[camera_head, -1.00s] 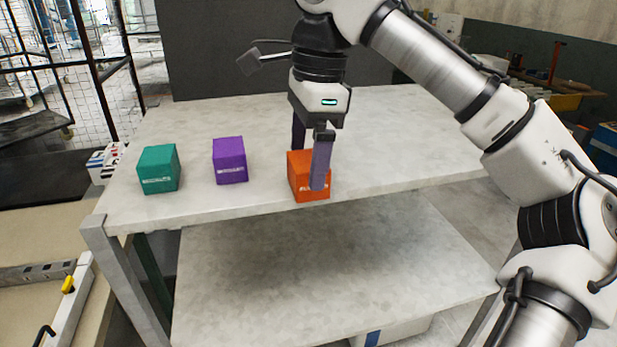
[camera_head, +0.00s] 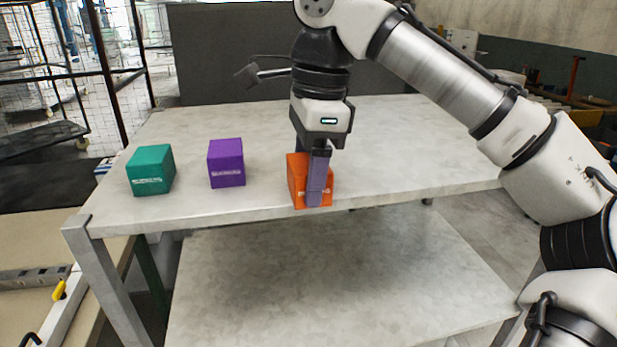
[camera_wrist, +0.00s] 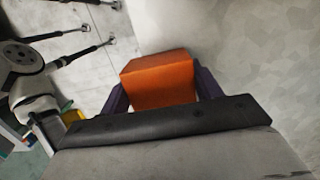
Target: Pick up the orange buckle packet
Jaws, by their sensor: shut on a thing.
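The orange buckle packet (camera_head: 297,184) is a box-shaped packet with white lettering, near the front edge of the table's upper top. My gripper (camera_head: 317,180) points down over it, with one finger across its front face and the other mostly hidden behind it. In the wrist view the orange packet (camera_wrist: 160,80) sits between the two dark purple fingers, which touch its sides, so the gripper is shut on it. Whether the packet is clear of the tabletop cannot be told.
A purple packet (camera_head: 226,163) stands left of the orange one, and a teal packet (camera_head: 151,170) stands farther left. The tabletop (camera_head: 420,150) is bare to the right. A lower shelf (camera_head: 340,270) lies below. A dark panel (camera_head: 220,60) stands behind the table.

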